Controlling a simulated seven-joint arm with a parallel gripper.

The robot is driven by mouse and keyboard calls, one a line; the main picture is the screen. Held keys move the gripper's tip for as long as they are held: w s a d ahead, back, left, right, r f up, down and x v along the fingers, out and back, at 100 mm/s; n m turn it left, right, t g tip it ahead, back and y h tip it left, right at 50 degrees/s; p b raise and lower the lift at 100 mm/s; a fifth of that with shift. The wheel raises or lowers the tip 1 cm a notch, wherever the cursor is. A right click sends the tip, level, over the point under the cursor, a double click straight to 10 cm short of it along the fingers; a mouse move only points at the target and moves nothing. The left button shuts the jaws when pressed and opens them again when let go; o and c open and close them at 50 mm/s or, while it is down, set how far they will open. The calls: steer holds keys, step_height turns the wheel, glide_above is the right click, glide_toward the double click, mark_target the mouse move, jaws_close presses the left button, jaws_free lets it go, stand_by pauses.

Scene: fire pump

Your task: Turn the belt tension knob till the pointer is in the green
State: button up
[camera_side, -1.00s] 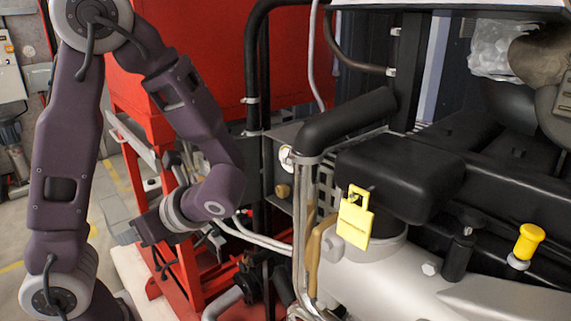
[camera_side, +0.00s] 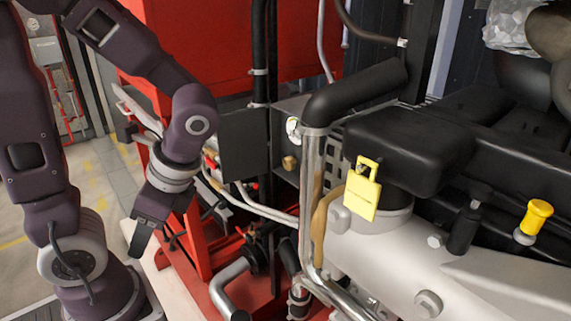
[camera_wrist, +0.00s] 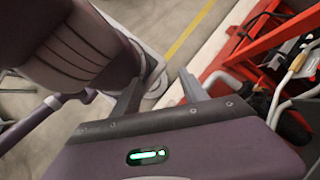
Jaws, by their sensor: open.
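A small brass-coloured knob (camera_side: 290,163) sits on a dark upright plate left of the engine, in the side view. Just above it is a small round white-faced dial (camera_side: 293,129); its pointer and any green zone are too small to read. My gripper (camera_side: 142,240) hangs fingers down, well to the left of the knob and lower in the picture, touching nothing visible. In the wrist view my gripper (camera_wrist: 158,76) shows two fingers spread apart with nothing between them. The knob and dial are not seen in the wrist view.
A red frame (camera_side: 200,265) and thin pale hoses (camera_side: 245,205) lie between my gripper and the plate. A black pipe (camera_side: 355,92) and a yellow padlock tag (camera_side: 362,190) are right of the knob. Open floor (camera_side: 95,205) is at left.

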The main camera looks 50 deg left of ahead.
mark_target(286, 167)
steer(key=s+d+n+g+h, duration=0.1)
steer(key=d+n+g+h, duration=0.35)
steer(key=d+h, duration=0.6)
steer(key=w+d+r+n+t+h, duration=0.25)
steer(key=w+n+h, duration=0.25)
steer(key=w+h, duration=0.25)
steer(key=w+d+r+n+t+h, duration=0.2)
steer(key=w+r+n+t+h, duration=0.3)
steer(key=w, duration=0.3)
steer(key=w+a+f+n+t, duration=0.3)
steer(key=w+a+n+t, duration=0.8)
steer(key=t, duration=0.4)
steer(key=w+a+f+n+t+y, duration=0.3)
steer(key=a+f+n+t+y, duration=0.75)
steer(key=n+y, duration=0.7)
steer(key=shift+g+y, duration=0.45)
steer(key=shift+g, duration=0.3)
steer(key=x, duration=0.2)
steer(key=f+x, duration=0.1)
steer(key=x, duration=0.2)
steer(key=shift+w, duration=0.85)
jaws_close()
